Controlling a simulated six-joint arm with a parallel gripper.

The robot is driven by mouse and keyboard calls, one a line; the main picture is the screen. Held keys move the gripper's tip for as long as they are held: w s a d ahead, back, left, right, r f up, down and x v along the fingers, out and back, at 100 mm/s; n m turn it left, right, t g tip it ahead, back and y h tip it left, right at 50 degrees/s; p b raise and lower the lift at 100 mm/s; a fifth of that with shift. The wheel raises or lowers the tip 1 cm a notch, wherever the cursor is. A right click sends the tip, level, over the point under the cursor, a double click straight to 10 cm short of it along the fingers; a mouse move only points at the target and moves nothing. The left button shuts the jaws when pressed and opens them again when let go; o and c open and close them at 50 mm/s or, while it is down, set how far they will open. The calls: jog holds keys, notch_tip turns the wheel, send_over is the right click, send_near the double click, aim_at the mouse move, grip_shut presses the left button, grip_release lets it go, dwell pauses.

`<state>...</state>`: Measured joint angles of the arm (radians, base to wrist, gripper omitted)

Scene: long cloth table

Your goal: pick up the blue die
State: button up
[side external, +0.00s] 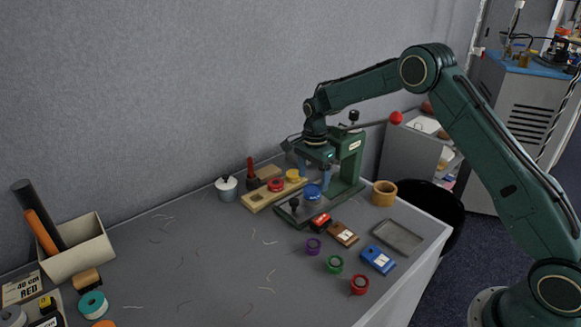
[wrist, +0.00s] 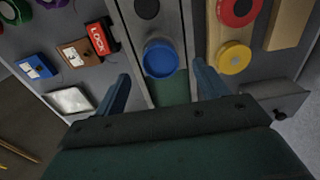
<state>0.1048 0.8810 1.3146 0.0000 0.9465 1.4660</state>
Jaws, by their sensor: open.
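The blue die (side external: 313,192) is a round blue piece on the grey slide plate of the green press (side external: 348,160). In the wrist view the blue die (wrist: 160,60) shows just beyond my fingertips, roughly centred between them. My gripper (side external: 314,172) is open and empty, pointing down above the die. In the wrist view my gripper (wrist: 161,82) has one blue finger on each side, with a clear gap. The fingers look apart from the die. My fingers and wrist partly cover the press in the side view.
A wooden rack (side external: 258,198) beside the press holds a red die (side external: 276,184) and a yellow die (side external: 292,175). A red LOCK box (side external: 320,222), a tape roll (side external: 384,193) and a metal tray (side external: 398,237) lie nearby. The table's middle is mostly clear.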

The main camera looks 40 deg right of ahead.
aim_at(312, 189)
jog(key=shift+f, duration=2.15)
jog(key=shift+r, duration=0.1)
jog(key=c, duration=1.3)
jog(key=shift+w+r, duration=0.1)
notch_tip(312, 189, up, 20)
jog(key=shift+f, duration=0.1)
jog(key=shift+f, duration=0.1)
